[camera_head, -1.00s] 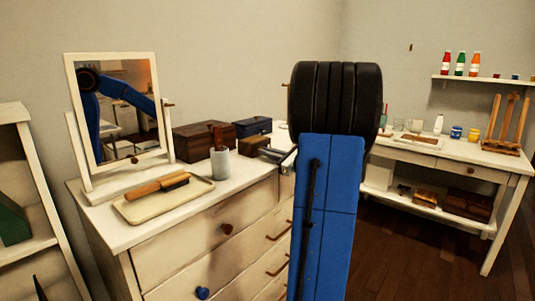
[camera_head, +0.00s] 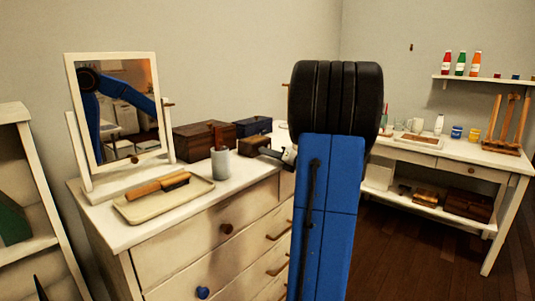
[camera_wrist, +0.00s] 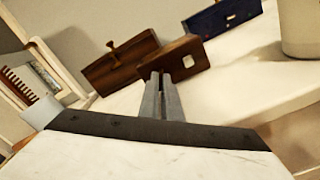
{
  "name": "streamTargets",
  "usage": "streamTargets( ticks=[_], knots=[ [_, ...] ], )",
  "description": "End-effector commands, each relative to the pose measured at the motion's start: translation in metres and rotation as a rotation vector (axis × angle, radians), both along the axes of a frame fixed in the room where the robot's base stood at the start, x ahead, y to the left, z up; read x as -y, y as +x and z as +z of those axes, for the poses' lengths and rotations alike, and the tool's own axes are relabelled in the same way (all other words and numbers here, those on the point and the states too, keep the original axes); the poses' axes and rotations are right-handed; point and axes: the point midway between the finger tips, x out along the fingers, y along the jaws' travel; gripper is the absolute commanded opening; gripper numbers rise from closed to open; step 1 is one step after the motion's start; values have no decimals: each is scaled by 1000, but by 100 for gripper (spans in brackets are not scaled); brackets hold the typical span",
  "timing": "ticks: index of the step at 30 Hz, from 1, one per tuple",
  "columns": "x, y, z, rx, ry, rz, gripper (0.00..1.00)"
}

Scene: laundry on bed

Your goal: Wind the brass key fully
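In the wrist view my gripper (camera_wrist: 164,84) has its two grey fingers close together. Their tips reach the lower edge of a dark brown wooden block with a pale square opening (camera_wrist: 200,54). I cannot tell whether the tips pinch anything thin there. No brass-coloured key can be made out. A brown box (camera_wrist: 128,70) with a T-shaped piece (camera_wrist: 113,47) on top lies behind and left. In the head view a small brown block (camera_head: 250,146) sits at the end of my gripper (camera_head: 286,157), above the dresser's right end. My arm hides much of the area.
A white worktable (camera_head: 410,153) stands at the right.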

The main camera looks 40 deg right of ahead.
Motion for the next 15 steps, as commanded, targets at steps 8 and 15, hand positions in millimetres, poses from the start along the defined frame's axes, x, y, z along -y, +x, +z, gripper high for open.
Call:
streamTargets(
  ticks=[8, 15],
  knots=[
    [-2, 0, -2, -25, 263, 2, 0],
    [-2, 0, -1, -43, 488, 1, 0]
  ],
)
